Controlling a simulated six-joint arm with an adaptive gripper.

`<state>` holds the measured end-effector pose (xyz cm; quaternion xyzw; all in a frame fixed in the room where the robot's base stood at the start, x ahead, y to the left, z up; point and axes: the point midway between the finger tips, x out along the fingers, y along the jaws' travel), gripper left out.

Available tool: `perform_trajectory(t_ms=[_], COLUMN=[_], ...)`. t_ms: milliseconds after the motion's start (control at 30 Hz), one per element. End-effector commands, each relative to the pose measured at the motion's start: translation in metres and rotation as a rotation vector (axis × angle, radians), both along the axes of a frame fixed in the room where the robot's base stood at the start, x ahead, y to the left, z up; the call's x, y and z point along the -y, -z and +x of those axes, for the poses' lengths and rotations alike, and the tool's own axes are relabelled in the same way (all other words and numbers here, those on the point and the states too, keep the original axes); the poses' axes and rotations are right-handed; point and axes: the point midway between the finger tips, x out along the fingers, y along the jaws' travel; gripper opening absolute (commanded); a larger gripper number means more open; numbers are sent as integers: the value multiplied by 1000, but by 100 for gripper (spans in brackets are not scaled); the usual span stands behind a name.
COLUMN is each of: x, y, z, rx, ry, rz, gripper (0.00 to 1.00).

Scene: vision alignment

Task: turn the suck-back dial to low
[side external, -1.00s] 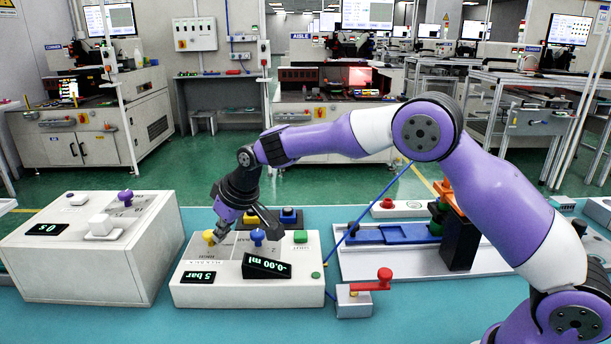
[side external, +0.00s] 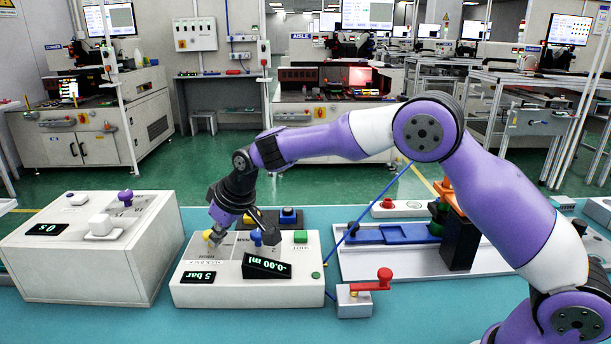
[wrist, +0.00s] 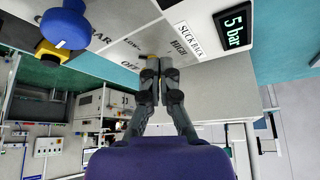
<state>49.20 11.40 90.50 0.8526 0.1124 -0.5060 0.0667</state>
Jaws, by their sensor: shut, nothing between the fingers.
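The yellow suck-back dial (side external: 208,235) sits at the left of the white dispenser box's top. My gripper (side external: 215,240) points down at this dial, with its fingertips at or right beside it; I cannot tell whether they touch. In the wrist view my gripper (wrist: 160,60) is shut, with the fingers together and nothing seen between them. They cover the dial there, so its pointer direction is hidden. The printed words LOW, HIGH and OFF show around the fingertips, beside the SUCK BACK label (wrist: 189,41).
A blue dial (side external: 256,238) stands close to the right of my fingers; it also shows in the wrist view (wrist: 65,25). A green button (side external: 300,237) and displays share the box (side external: 235,297). A white box (side external: 75,265) with a purple knob is at left.

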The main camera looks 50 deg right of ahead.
Motion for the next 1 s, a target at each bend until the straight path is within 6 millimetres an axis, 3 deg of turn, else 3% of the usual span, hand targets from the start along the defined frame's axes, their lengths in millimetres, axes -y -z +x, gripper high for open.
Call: perform_trajectory(t_ms=[167,600,1000], x=[0,0,4], y=[-4,-57,-62], z=[-4,-4,-2], rx=[3,1,1], ry=[0,0,2], rz=[1,0,0], gripper=[0,0,0])
